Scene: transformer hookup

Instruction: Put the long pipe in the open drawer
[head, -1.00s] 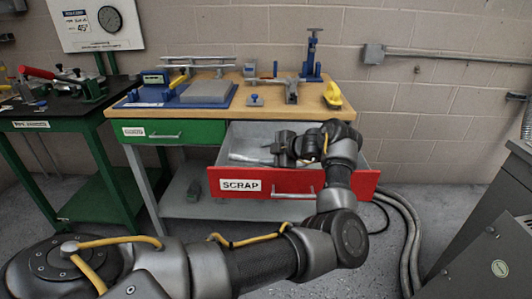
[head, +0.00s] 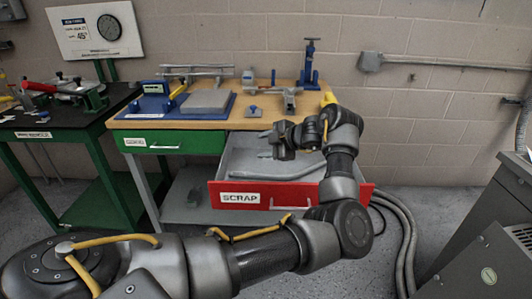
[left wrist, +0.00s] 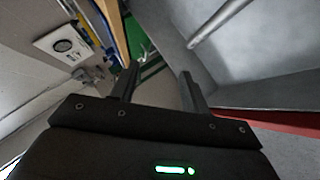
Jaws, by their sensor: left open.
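The open drawer (head: 292,196) has a red front labelled SCRAP and hangs out below the wooden bench top. A long grey pipe (head: 300,167) lies inside it on the drawer floor, partly hidden by my left arm. Part of the pipe also shows in the left wrist view (left wrist: 218,22), resting in the grey drawer, apart from my fingers. My left gripper (head: 274,141) is above the drawer, left of my wrist. In the left wrist view my left gripper (left wrist: 158,82) is open, with nothing between its fingers. My right gripper is not in view.
The bench top (head: 215,122) carries a blue tray fixture (head: 205,104), a blue clamp stand (head: 309,68) and small metal parts. A green closed drawer (head: 170,143) is left of the red one. A green-legged table stands left; a grey cabinet (head: 485,235) stands right.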

